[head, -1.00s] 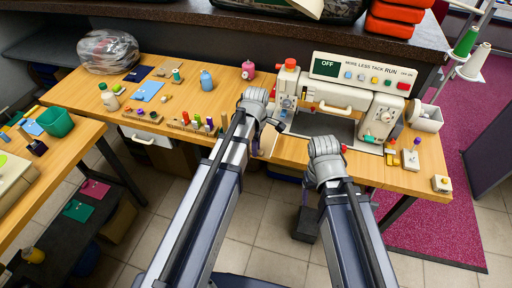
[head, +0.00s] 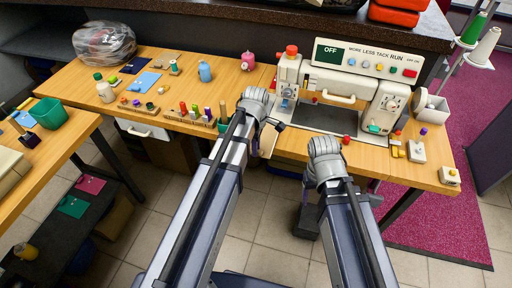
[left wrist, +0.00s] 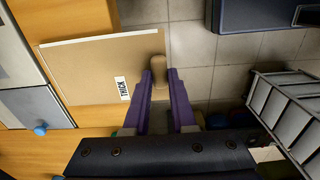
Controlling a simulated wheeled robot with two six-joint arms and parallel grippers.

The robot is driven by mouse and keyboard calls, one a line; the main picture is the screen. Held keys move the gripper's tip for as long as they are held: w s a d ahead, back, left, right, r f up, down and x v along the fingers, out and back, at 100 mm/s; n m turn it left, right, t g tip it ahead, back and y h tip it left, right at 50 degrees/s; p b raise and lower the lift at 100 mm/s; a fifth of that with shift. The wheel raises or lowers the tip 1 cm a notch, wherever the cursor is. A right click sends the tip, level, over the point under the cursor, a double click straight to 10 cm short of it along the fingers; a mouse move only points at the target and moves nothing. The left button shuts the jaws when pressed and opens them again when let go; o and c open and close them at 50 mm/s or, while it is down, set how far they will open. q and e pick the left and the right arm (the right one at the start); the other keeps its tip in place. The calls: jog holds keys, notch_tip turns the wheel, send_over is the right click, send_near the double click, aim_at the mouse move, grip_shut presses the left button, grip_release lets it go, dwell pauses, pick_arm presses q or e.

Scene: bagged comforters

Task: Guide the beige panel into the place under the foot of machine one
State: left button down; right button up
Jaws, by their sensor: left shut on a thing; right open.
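The beige panel (left wrist: 95,65) is a flat board with a "THICK" label and a rounded tab (left wrist: 160,75) on its edge. In the left wrist view my left gripper (left wrist: 160,88) has its purple fingers shut on this tab. In the head view only a small part of the panel (head: 268,142) shows beside my left gripper (head: 266,122), at the table's front edge. The cream sewing machine (head: 375,93), with an "OFF" display, stands behind and to the right. My right gripper (head: 325,150) is open and empty before the machine; its fingers are mostly hidden.
The wooden table (head: 230,85) carries a rack of spools (head: 190,117), bottles and small parts left of the machine. A green bin (head: 48,113) is on the left table.

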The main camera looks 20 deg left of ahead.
aim_at(266, 128)
pick_arm(q)
jog(key=shift+w+d+f, duration=0.1)
jog(key=shift+w, duration=2.45)
jog(key=shift+w, duration=0.1)
jog(key=shift+w+d, duration=0.1)
jog(key=shift+w, duration=2.3)
jog(key=shift+w, duration=0.1)
jog(key=shift+w, duration=1.35)
jog(key=shift+f+b, duration=0.2)
jog(key=shift+b, duration=0.1)
